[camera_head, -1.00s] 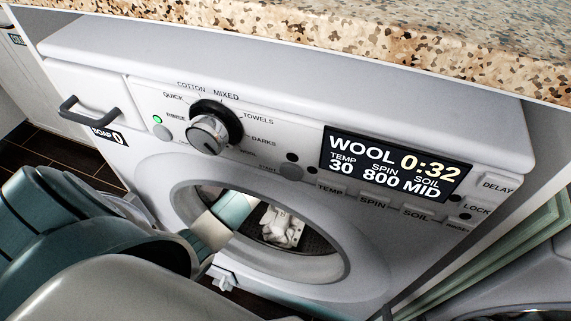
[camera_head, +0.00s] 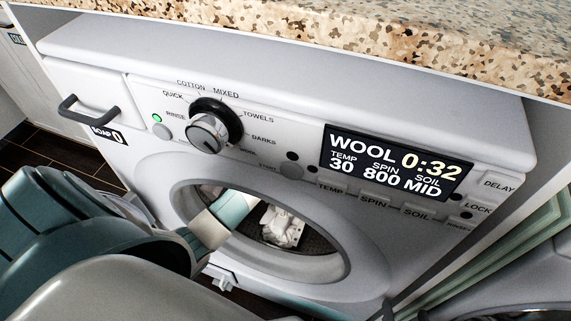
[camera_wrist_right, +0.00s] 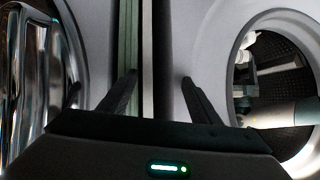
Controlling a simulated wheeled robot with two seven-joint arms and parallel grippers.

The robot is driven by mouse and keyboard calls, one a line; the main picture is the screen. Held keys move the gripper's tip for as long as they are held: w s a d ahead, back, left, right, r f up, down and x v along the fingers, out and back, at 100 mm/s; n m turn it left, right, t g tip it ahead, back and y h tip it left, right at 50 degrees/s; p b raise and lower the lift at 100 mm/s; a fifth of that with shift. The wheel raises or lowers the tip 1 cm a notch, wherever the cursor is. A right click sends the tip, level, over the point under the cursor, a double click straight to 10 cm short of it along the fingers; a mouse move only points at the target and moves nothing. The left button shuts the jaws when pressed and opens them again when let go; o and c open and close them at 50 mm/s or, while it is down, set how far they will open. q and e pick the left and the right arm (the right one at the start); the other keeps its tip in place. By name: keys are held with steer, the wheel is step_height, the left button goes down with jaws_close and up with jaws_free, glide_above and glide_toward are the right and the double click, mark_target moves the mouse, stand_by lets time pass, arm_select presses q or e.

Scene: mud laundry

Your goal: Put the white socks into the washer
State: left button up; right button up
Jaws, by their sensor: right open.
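The washer (camera_head: 110,165) has its round drum opening (camera_head: 340,270) facing me, with the door clear of it. A white crumpled bundle (camera_head: 280,228) that looks like the white socks lies inside the drum. My left arm reaches from the left into the opening; its gripper end is hard to make out, so I cannot tell whether it touches the bundle. My right gripper (camera_head: 405,313) shows only its dark fingertips at the bottom edge. In the right wrist view it (camera_wrist_right: 158,82) is open and empty, outside the machine, with the drum opening to its right.
The washer display (camera_head: 395,165) reads WOOL 0:32. A speckled countertop (camera_head: 400,40) overhangs the washer. Another machine (camera_head: 510,290) stands to the right, past a green strip (camera_head: 500,258). The soap drawer (camera_head: 85,100) is shut.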

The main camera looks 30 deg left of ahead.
arm_select(q)
steer(key=shift+r, duration=0.1)
steer(key=shift+r, duration=0.55)
step_height(320, 180, up, 7)
steer(key=shift+f+p, duration=0.15)
steer(key=shift+p, duration=0.75)
steer(key=shift+r, duration=0.4)
arm_select(e)
steer(key=s+d+f+g, duration=0.1)
steer(key=s+d+f+g+h, duration=0.1)
steer(key=s+f+g, duration=0.1)
steer(key=shift+s+d+f, duration=0.25)
steer(key=shift+s, duration=0.05)
